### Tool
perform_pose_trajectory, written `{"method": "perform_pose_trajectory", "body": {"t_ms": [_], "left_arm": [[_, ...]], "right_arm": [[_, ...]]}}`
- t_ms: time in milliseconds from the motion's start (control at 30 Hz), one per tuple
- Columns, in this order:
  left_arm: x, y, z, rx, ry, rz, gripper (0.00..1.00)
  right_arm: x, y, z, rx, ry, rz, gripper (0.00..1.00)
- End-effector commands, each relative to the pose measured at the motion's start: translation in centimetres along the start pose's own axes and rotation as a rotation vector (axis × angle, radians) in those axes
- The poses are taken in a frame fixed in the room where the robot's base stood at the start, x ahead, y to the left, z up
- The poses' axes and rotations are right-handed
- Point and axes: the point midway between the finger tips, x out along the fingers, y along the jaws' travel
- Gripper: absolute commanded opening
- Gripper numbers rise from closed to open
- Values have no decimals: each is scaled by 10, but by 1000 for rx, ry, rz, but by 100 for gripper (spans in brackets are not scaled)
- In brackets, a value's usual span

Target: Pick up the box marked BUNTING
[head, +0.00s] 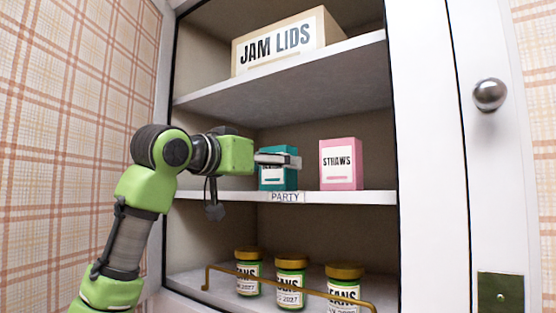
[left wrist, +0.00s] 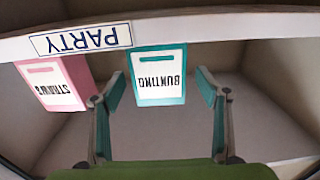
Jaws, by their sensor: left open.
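The teal box marked BUNTING (head: 278,183) stands on the middle shelf, above the PARTY label. In the head view my left gripper (head: 290,160) covers its upper part and most of its lettering. In the left wrist view, which is upside down, the BUNTING box (left wrist: 158,76) reads clearly. My left gripper (left wrist: 160,88) is open there, one finger to each side of the box, with gaps showing. I cannot tell whether the fingertips reach past its front face. My right gripper is not in view.
A pink STRAWS box (head: 341,165) stands to the right on the same shelf (head: 350,197). A JAM LIDS box (head: 280,45) sits on the shelf above. Several jars (head: 291,275) stand below behind a brass rail (head: 232,271). A door with a round knob (head: 489,95) is at right.

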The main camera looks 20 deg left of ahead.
Motion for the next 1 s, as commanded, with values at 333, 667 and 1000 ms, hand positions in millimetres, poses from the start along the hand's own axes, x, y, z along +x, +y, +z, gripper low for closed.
{"method": "perform_pose_trajectory", "body": {"t_ms": [333,667,1000], "left_arm": [[27,0,0,-1,-1,-1,68],[27,0,0,-1,0,-1,24],[26,0,-2,-1,1,-1,24]], "right_arm": [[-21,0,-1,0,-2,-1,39],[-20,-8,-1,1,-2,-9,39],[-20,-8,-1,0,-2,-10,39]]}}
